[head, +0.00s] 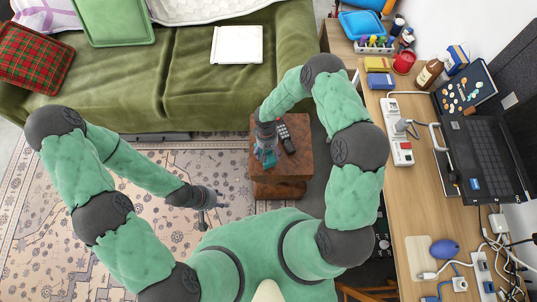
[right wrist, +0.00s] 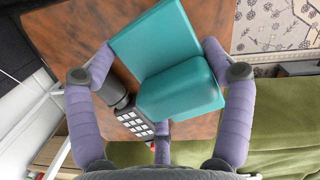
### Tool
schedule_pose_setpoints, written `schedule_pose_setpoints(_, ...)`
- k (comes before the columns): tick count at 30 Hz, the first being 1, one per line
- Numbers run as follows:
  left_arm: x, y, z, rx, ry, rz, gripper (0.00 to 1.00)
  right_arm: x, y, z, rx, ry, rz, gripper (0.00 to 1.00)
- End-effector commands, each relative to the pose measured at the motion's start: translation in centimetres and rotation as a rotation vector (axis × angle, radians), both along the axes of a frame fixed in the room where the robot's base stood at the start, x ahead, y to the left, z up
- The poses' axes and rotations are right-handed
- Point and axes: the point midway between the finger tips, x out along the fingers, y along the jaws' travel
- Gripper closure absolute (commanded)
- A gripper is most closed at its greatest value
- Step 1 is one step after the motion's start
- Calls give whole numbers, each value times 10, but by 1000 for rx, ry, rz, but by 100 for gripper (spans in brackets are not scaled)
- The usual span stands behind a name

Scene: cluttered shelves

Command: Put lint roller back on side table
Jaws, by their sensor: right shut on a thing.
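The brown wooden side table (head: 295,168) stands in front of the green sofa. My right gripper (head: 266,149) is over its top and shut on a teal object (right wrist: 178,90), which I take to be the lint roller. In the right wrist view it has a flat plate and a rounded block between my right gripper's purple fingers (right wrist: 168,82). It appears low over the tabletop; I cannot tell whether it touches. A black handset with pale buttons (head: 286,138) lies close beside it on the table. My left gripper (head: 213,207) is empty over the rug, its fingers apart.
The green sofa (head: 190,75) with a white notebook (head: 237,45) is behind the table. The patterned rug (head: 50,200) at left is clear.

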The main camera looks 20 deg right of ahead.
Motion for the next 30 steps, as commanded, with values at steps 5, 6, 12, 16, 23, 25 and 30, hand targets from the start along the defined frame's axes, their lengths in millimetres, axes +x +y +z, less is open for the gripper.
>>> schedule_pose_setpoints(5, 0, 0, -9, 0, 0, 0, 60, -1, 1, -21, 0, 2, 2, 55)
schedule_pose_setpoints(6, 0, 0, -8, 0, 0, 0, 60, -1, 1, -21, 0, 2, 2, 55)
schedule_pose_setpoints(12, 0, 0, -8, 0, 0, 0, 60, -1, 1, -20, 0, 2, 2, 55)
schedule_pose_setpoints(16, 0, 0, -12, 0, 0, 0, 60, -1, 1, -24, 0, 2, 2, 55)
schedule_pose_setpoints(23, 0, 0, -11, 0, 0, 0, 60, -1, 1, -23, 0, 2, 2, 0)
schedule_pose_setpoints(25, 0, 0, -11, 0, 0, 0, 60, -1, 1, -23, 0, 2, 2, 0)
schedule_pose_setpoints(30, 0, 0, -10, 0, 0, 0, 60, -1, 1, -22, 0, 2, 2, 0)
